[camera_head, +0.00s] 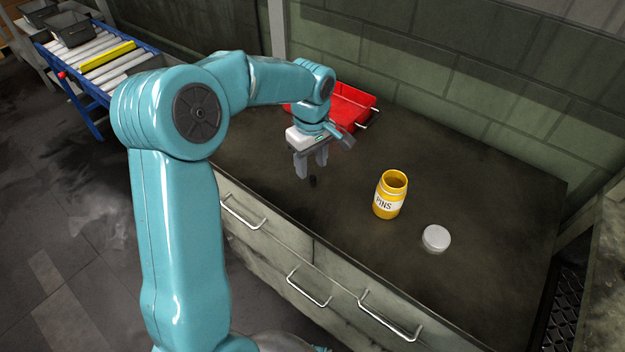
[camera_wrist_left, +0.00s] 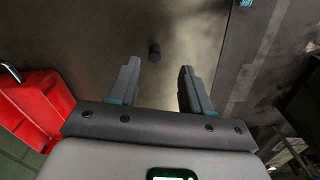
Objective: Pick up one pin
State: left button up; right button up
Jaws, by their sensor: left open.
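A small dark pin (camera_head: 313,181) stands on the dark bench top, just below my left gripper in the head view. It also shows in the left wrist view (camera_wrist_left: 154,53), beyond and between the two fingers. My left gripper (camera_head: 311,170) is open and empty, pointing down above the pin; the fingers appear clear of it. In the left wrist view the gripper's fingers (camera_wrist_left: 157,80) are spread apart. A yellow jar labelled PINS (camera_head: 389,195) stands upright and open on the bench; its contents cannot be made out. My right gripper is not in view.
A grey round lid (camera_head: 436,238) lies right of the jar. A red tray (camera_head: 352,103) sits behind my left gripper, near the wall. The bench top (camera_head: 455,180) is otherwise clear. Drawers with handles (camera_head: 388,316) line its front. A roller conveyor (camera_head: 103,62) stands far left.

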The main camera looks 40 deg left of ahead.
aim_at(313, 177)
pick_arm(q)
jog(key=f, duration=0.5)
jog(key=shift+w+a+f, duration=0.15)
jog(key=shift+w+f, duration=0.05)
jog(key=shift+w, duration=0.15)
grip_shut()
